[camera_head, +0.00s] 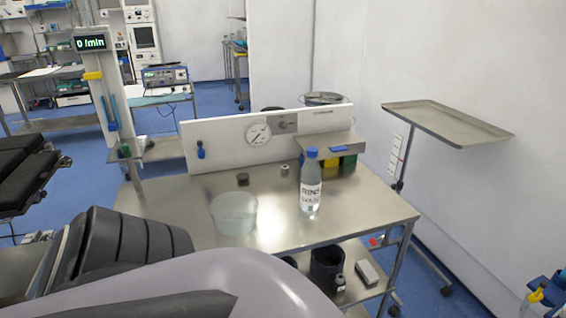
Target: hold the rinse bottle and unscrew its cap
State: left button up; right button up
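The rinse bottle (311,190) stands upright on the steel table (270,237), right of its middle. It is clear with a white label. Its blue cap (312,153) sits on the neck. A grey and black arm part of mine fills the lower left foreground. Neither of my grippers shows, and nothing is touching the bottle.
A translucent bowl (234,213) stands left of the bottle. Small dark and metal pieces lie behind it. A panel with a gauge (258,133) and a small shelf (330,146) line the table's back. A tray stand (447,122) is at right.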

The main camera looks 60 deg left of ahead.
aim_at(310, 172)
jog(key=k+j+u, duration=0.1)
jog(key=u, duration=1.6)
jog(key=i+l+u, duration=0.15)
jog(key=l, duration=0.15)
jog(key=l+u, duration=0.2)
jog(key=i+l+u, duration=0.15)
jog(key=l, duration=0.2)
